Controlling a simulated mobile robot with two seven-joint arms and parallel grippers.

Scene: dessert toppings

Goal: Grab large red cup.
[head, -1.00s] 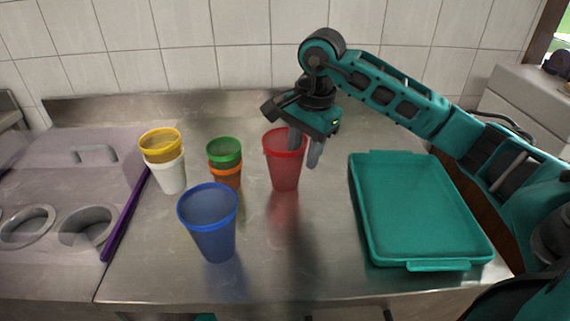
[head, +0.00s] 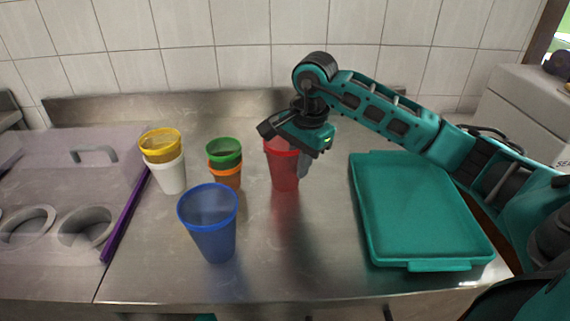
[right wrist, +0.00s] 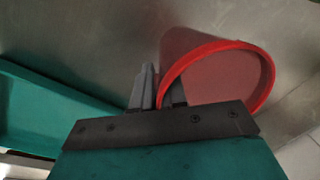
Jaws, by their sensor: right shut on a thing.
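The large red cup (head: 285,172) stands upright on the steel counter, right of the stacked green and orange cups. My right gripper (head: 303,165) is above and at the right side of the cup, fingers pointing down and shut on its wall. The gripper body hides part of the rim in the head view. In the right wrist view one finger is outside the red cup (right wrist: 262,72) and the other is at its rim; the fingertips (right wrist: 160,88) lie close together. My left gripper is not in view.
A blue cup (head: 210,228) stands in front. Green (head: 224,148) and orange (head: 227,178) cups are stacked, as are yellow (head: 161,141) and white (head: 171,176) ones. A teal tray (head: 440,263) lies right; a purple stick (head: 124,215) lies left. The front middle counter is clear.

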